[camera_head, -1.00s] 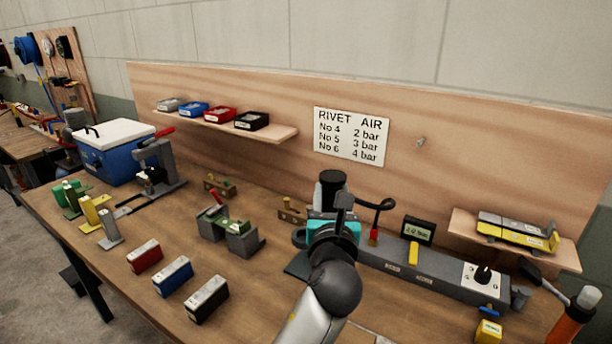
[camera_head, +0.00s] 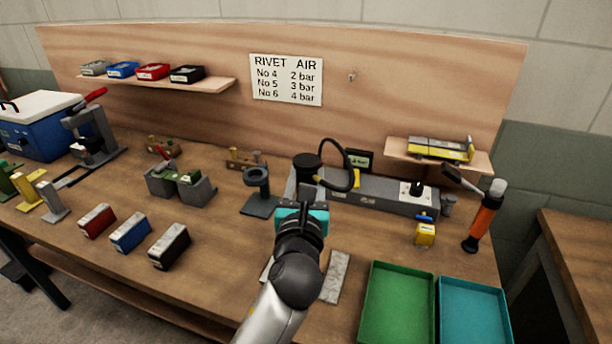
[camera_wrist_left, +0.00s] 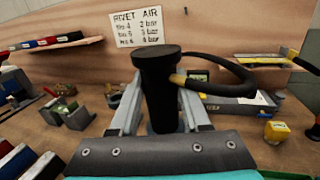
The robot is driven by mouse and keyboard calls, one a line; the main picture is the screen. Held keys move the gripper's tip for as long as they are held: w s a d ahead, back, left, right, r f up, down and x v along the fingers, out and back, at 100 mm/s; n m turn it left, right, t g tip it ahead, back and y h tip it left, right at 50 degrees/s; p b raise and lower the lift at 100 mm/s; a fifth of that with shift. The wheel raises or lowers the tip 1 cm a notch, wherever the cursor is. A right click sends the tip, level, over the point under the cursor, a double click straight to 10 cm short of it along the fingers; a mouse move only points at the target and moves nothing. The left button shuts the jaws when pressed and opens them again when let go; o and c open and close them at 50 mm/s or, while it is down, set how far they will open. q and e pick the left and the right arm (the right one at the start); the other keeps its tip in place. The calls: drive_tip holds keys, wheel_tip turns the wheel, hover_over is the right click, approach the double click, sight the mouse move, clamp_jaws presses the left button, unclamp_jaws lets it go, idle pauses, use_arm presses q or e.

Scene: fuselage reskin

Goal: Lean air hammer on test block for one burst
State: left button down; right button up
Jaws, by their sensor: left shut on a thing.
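My left gripper (camera_head: 306,192) is shut on the air hammer (camera_head: 306,168), a black upright cylinder with a curved black hose at its right. The left wrist view shows the hammer (camera_wrist_left: 160,85) between the two grey fingers (camera_wrist_left: 160,118). The hammer is in front of the long grey bench unit, and its lower end is hidden by the gripper. A flat grey metal block (camera_head: 335,277) lies on the bench right of my left wrist, partly hidden by my arm. I cannot tell for sure that this is the test block. My right gripper is not in view.
An empty dark ring stand (camera_head: 258,192) stands left of the hammer. The long grey unit (camera_head: 380,198) with a black knob is behind and right. A yellow cube (camera_head: 425,235), an orange-handled tool (camera_head: 483,218), a green tray (camera_head: 398,308) and a teal tray (camera_head: 473,312) are at right.

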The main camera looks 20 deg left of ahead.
use_arm(q)
drive_tip(key=shift+r, duration=0.3)
wheel_tip(320, 180, down, 3)
drive_tip(key=shift+f+b, duration=0.1)
drive_tip(key=shift+b, duration=0.65)
drive_tip(key=shift+f, duration=0.45)
drive_tip(key=shift+f, duration=0.15)
idle(0.4)
drive_tip(key=shift+s+f+p, duration=0.15)
drive_tip(key=shift+f+p, duration=0.3)
drive_tip(key=shift+f, duration=0.35)
idle(2.6)
